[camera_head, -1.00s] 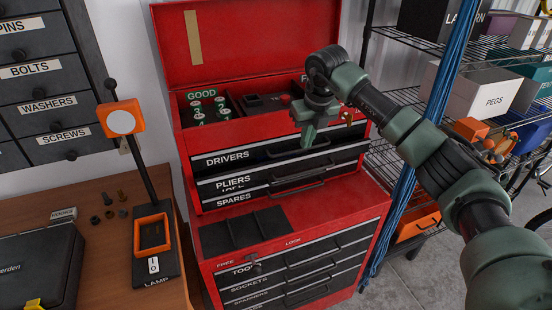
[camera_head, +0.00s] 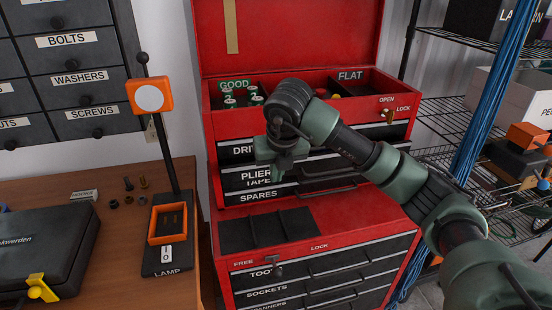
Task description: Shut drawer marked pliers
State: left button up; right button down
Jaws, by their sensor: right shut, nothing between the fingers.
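The drawer marked PLIERS (camera_head: 313,176) is in the upper part of the red tool chest (camera_head: 214,150), below the drawer marked DRIVERS (camera_head: 243,151). It seems to stand out a little, since its front edge crowds the TAPE label just below; how far is hard to tell. My right gripper (camera_head: 280,170) is shut and empty, pointing down in front of the DRIVERS and PLIERS fronts. It hides part of both fronts and the end of the PLIERS label. I cannot tell whether it touches the drawer. My left gripper is not in view.
The lower cabinet top with a dark tray (camera_head: 282,228) lies below the gripper. A lamp (camera_head: 165,223) and dark case (camera_head: 45,253) stand on the workbench at left. Blue cables (camera_head: 482,108) and shelves are at right.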

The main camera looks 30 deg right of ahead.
jog(key=w+f, duration=0.1)
jog(key=w+p, duration=0.1)
jog(key=w, duration=0.1)
jog(key=w+d+f+p, duration=0.1)
jog(key=w, duration=0.1)
jog(key=shift+f, duration=0.3)
jog(key=shift+s+d, duration=0.1)
